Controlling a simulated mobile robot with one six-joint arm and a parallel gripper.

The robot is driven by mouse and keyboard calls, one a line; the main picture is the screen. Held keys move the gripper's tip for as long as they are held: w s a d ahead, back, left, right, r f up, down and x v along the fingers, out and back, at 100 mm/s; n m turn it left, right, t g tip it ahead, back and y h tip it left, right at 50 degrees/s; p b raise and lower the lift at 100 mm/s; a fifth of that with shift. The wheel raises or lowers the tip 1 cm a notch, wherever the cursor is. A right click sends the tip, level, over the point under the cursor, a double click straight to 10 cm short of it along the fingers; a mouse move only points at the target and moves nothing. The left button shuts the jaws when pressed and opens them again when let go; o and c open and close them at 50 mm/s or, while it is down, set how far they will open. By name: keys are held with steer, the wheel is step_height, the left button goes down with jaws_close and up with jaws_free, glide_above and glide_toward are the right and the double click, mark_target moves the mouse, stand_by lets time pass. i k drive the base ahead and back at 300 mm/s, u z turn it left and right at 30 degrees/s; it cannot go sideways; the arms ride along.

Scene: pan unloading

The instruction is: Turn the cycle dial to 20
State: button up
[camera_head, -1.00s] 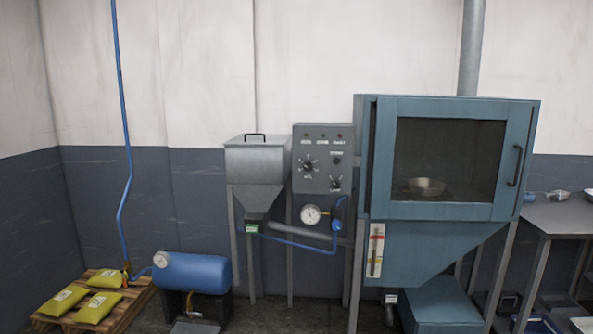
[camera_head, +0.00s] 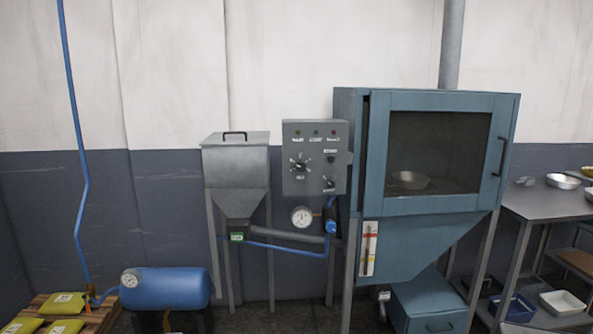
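The grey control panel (camera_head: 314,158) is fixed beside the blue cabinet, at the middle of the view. A larger dial (camera_head: 299,165) with marks around it sits on the panel's left side; its numbers are too small to read. A smaller knob (camera_head: 329,184) sits at the lower right of the panel, and a dark round button (camera_head: 332,158) is above it. I cannot tell from the lettering which one is the cycle dial. My gripper is not in view.
A hopper (camera_head: 236,165) stands left of the panel. A gauge (camera_head: 301,216) and blue hose are below it. A metal table (camera_head: 540,203) is at right, a blue tank (camera_head: 165,288) at lower left.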

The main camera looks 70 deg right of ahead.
mark_target(300, 166)
steer(key=z, duration=0.5)
steer(key=i, duration=0.9)
steer(key=z, duration=0.4)
